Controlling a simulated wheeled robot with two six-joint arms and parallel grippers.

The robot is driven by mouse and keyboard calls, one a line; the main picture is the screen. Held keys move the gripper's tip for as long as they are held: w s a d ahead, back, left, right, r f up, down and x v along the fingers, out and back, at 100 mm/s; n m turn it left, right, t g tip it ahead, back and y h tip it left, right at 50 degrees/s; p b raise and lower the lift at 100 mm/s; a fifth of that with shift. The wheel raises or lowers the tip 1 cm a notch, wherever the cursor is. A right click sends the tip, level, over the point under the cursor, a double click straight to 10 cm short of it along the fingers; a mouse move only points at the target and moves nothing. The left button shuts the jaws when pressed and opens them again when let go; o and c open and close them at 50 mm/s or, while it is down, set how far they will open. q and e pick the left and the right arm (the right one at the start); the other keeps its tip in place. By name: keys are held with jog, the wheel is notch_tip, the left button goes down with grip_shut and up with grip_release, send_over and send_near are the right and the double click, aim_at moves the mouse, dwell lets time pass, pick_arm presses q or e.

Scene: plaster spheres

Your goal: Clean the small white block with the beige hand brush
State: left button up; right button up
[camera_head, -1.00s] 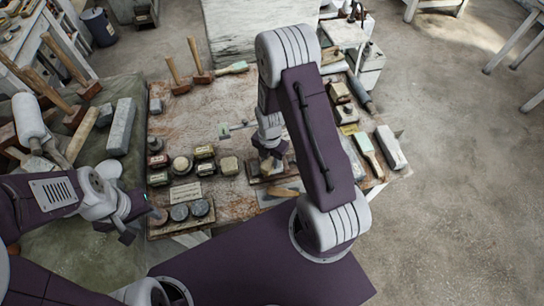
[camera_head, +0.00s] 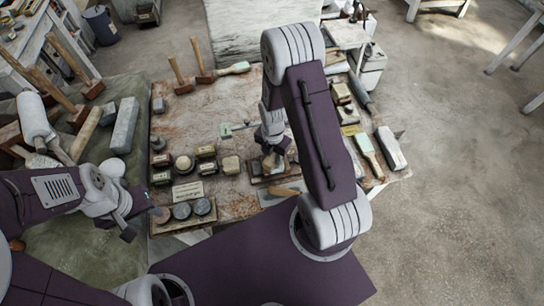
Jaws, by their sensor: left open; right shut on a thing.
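My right gripper (camera_head: 273,150) reaches down over the front middle of the worktable. It is shut on a beige thing (camera_head: 269,163), which looks like the hand brush and is mostly hidden by the gripper and arm. The held thing is low over a dark wooden board (camera_head: 258,179); I cannot tell whether it touches anything there. A small cream-white block (camera_head: 231,165) sits just left of that board, and may be the white block. My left gripper (camera_head: 131,225) is open and empty, left of the table's front left corner.
The worktable (camera_head: 215,108) has mallets (camera_head: 180,79) at the back left and several small dark blocks at the left. Round tins (camera_head: 182,211) stand at the front left. A green-and-wood brush (camera_head: 368,152) and a pale bar (camera_head: 391,148) lie at the right. The table's middle left is fairly clear.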

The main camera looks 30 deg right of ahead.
jog(key=shift+f+b, duration=0.45)
jog(key=shift+f, duration=0.3)
dwell(0.3)
jog(key=shift+w+d+r, duration=0.15)
jog(key=shift+w+d, duration=0.1)
jog(key=shift+d, duration=0.2)
jog(key=shift+w+d, duration=0.3)
jog(key=shift+d, duration=0.2)
jog(key=shift+a, duration=0.1)
jog(key=shift+s+a, duration=0.55)
jog(key=shift+a, duration=0.2)
jog(key=shift+s+a+p, duration=0.15)
jog(key=shift+s+a, duration=0.15)
jog(key=shift+a, duration=0.2)
jog(key=shift+s+a+p, duration=0.15)
jog(key=shift+s+a, duration=0.15)
jog(key=shift+a, duration=0.3)
